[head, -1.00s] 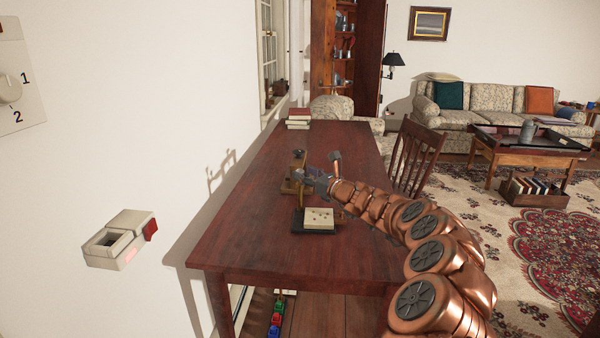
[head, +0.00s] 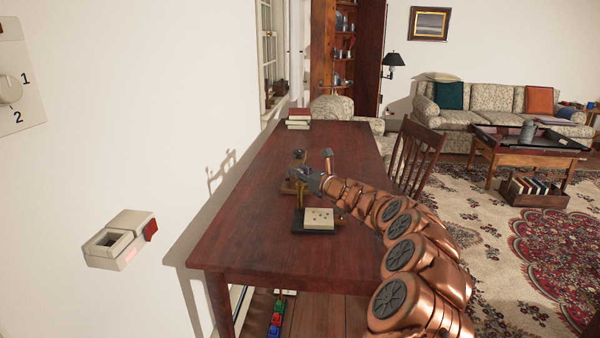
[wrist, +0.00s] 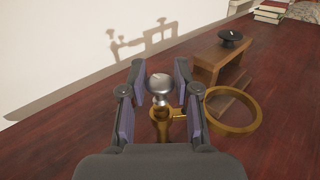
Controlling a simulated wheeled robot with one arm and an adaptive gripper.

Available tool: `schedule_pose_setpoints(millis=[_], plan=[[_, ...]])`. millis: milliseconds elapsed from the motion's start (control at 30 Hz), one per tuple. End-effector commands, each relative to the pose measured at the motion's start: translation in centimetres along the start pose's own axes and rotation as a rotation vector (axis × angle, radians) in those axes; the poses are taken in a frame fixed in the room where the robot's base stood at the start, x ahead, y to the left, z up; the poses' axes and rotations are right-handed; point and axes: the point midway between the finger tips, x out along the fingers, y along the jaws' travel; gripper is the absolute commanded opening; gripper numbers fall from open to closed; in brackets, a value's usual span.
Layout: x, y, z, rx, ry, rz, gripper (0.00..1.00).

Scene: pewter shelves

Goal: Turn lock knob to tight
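A round silver knob (wrist: 160,87) tops a brass post (wrist: 160,125) with a brass ring (wrist: 232,110) at its right side in the wrist view. My gripper (wrist: 160,82) is open, its purple-padded fingers on either side of the silver knob, with narrow gaps seeming to show. Behind it, a black round knob (wrist: 231,38) with a pale mark stands over a stepped wooden block (wrist: 218,62). No "tight" marking is readable, and I cannot tell for sure which knob is the lock. In the head view my gripper (head: 305,178) hides most of the fixture.
A cream box on a black base (head: 318,218) sits nearer on the dark wooden table (head: 245,235). Books (head: 298,119) lie at its far end. A chair (head: 417,155) stands to the right. A wall box (head: 120,238) is at the left. The table's left side is mostly clear.

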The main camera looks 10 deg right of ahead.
Motion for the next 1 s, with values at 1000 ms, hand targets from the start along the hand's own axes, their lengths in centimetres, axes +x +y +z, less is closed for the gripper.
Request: schedule_pose_setpoints(millis=[1000], plan=[[0.02, 0.28, -0.5, 0.002, -0.007, -0.132, 0.0]])
